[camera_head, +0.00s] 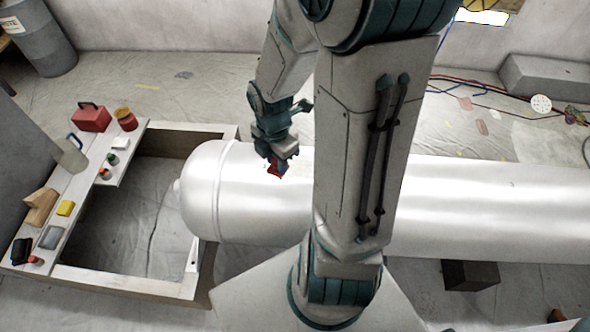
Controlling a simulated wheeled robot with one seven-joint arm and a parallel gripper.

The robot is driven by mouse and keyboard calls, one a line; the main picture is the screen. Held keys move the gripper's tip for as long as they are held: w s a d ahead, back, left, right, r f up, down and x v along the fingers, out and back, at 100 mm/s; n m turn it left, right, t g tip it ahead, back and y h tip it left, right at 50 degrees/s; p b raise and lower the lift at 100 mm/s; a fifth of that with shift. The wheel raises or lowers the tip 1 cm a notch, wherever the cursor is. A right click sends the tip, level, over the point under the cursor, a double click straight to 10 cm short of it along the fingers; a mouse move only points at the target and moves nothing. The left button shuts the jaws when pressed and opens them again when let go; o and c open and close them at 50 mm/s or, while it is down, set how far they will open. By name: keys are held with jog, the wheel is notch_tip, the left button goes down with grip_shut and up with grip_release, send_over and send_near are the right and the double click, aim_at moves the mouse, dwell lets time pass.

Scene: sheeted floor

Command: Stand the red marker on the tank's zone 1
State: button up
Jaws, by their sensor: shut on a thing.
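The tank (480,205) is a long white cylinder lying on its side across the middle of the view. Its rounded end is at the left, with a seam ring just behind it. My gripper (275,165) points down over the upper part of the tank, a little right of the seam. It is shut on the red marker (274,171), a small red piece showing below the fingers. The marker is at or just above the tank's surface; I cannot tell whether they touch. No zone markings are readable. My arm hides part of the tank.
A pale frame bench (75,200) at the left bears a red toolbox (91,117), an orange-red pot (126,119), a yellow block (66,208) and other small items. A grey drum (38,40) stands behind. Cables and a grey block (545,78) lie at back right.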

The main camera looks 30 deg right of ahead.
jog(key=w+d+f+n+b, duration=0.1)
jog(key=w+d+f, duration=0.1)
jog(key=w+d+f+n+b, duration=0.1)
jog(key=d+f+n, duration=0.1)
jog(key=d+f, duration=0.1)
jog(key=w+d+f+n+b, duration=0.1)
jog(key=w+d+f, duration=0.1)
jog(key=f, duration=0.1)
jog(key=shift+w+d+n+b, duration=0.3)
jog(key=shift+d+b, duration=0.1)
jog(key=shift+d+f, duration=0.1)
jog(key=shift+f, duration=0.05)
jog(key=shift+f+b, duration=0.65)
jog(key=shift+f, duration=1.2)
jog(key=shift+f, duration=0.2)
jog(key=o, duration=1)
